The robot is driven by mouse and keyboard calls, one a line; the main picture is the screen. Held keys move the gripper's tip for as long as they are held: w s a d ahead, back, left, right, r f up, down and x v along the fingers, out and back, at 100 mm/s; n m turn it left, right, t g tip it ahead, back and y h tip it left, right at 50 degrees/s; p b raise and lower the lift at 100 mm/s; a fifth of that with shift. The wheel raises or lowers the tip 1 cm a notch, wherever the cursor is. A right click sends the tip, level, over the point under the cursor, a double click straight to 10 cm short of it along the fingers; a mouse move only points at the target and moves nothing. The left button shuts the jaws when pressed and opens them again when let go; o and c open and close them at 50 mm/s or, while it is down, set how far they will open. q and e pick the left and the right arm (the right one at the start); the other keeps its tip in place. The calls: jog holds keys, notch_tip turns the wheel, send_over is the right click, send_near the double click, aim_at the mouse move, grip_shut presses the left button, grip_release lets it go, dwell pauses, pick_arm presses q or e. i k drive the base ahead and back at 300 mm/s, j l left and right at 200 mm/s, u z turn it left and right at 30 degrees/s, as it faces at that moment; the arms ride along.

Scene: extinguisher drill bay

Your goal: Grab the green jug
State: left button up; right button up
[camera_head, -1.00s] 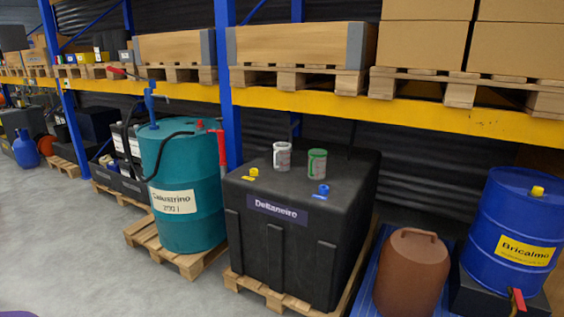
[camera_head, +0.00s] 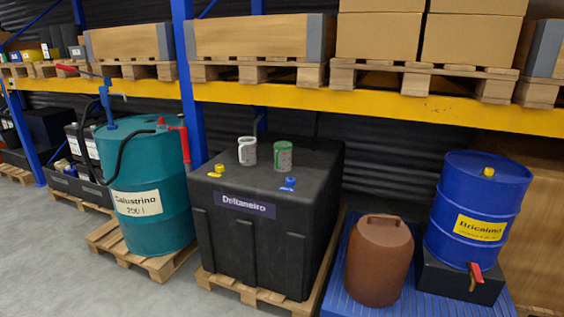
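A clear measuring jug with a green rim (camera_head: 283,155) stands upright on top of the black tank labelled Deltaneiro (camera_head: 262,250). A similar jug with a white rim (camera_head: 247,151) stands just to its left, a small gap apart. Neither of my grippers shows in the head view.
The tank has a yellow cap and a blue cap on top and sits on a wooden pallet (camera_head: 255,296). A teal drum (camera_head: 150,190) with a pump stands left. A brown canister (camera_head: 379,262) and a blue drum (camera_head: 478,208) stand right. A yellow shelf beam (camera_head: 390,105) crosses above. The floor at front left is clear.

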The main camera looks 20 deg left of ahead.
aim_at(283, 150)
jog(key=i+j+z, duration=0.15)
jog(key=i+j, duration=1)
jog(key=i, duration=0.1)
